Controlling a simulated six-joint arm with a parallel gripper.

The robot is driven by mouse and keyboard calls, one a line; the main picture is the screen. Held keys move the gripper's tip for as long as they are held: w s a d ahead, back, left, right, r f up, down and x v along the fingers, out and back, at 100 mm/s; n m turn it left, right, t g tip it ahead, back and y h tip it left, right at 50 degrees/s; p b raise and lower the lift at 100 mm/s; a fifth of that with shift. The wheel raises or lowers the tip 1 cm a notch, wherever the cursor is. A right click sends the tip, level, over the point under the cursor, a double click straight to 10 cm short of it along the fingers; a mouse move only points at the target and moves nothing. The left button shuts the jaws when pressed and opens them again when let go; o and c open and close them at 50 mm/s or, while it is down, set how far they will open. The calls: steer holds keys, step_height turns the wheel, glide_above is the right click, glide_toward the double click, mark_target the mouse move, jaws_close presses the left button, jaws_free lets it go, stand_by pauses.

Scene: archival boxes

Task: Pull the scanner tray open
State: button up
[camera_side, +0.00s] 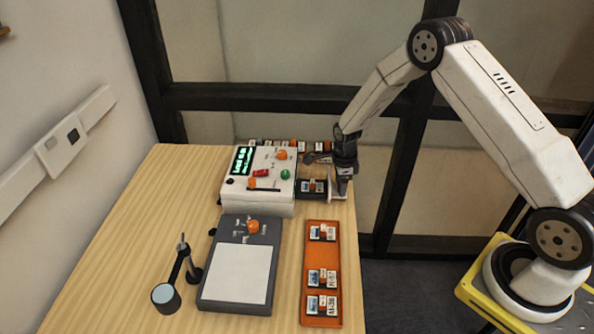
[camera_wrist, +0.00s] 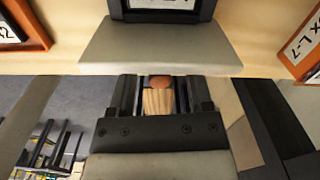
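The scanner (camera_side: 283,207) is a white box with a green display and coloured buttons, at the back of the table. Its pale tray (camera_wrist: 160,55) sticks out on the right side, with a dark labelled box (camera_side: 312,186) on it. The box also shows at the top of the wrist view (camera_wrist: 165,15). My gripper (camera_side: 341,186) points down at the tray's outer end. In the wrist view its dark fingers (camera_wrist: 159,98) stand on either side of a small tan piece with a reddish-brown top. I cannot tell whether they press on it.
An orange rack (camera_side: 321,258) with several labelled boxes lies in front, near the table's right edge. A grey unit (camera_side: 208,290) with a white panel and a dark stand with a round head (camera_side: 166,297) are left of it. More boxes line up behind the scanner. The table's left side is clear.

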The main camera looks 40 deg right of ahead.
steer(key=shift+r, duration=0.1)
steer(key=shift+r, duration=3.8)
steer(key=shift+s+a+r+n, duration=0.3)
steer(key=shift+r+n, duration=0.15)
steer(key=shift+n, duration=0.15)
steer(key=s+a+r+n+t, duration=0.1)
steer(key=s+a+r+n, duration=0.3)
steer(key=s+n, duration=0.5)
steer(key=s+a+r+n+t, duration=0.1)
steer(key=s+a+r+n, duration=0.4)
steer(key=s+n, duration=0.4)
steer(key=r+n, duration=0.1)
steer(key=n, duration=0.5)
steer(key=shift+s+a+t, duration=0.25)
steer(key=shift+s+t, duration=0.05)
steer(key=shift+s, duration=0.1)
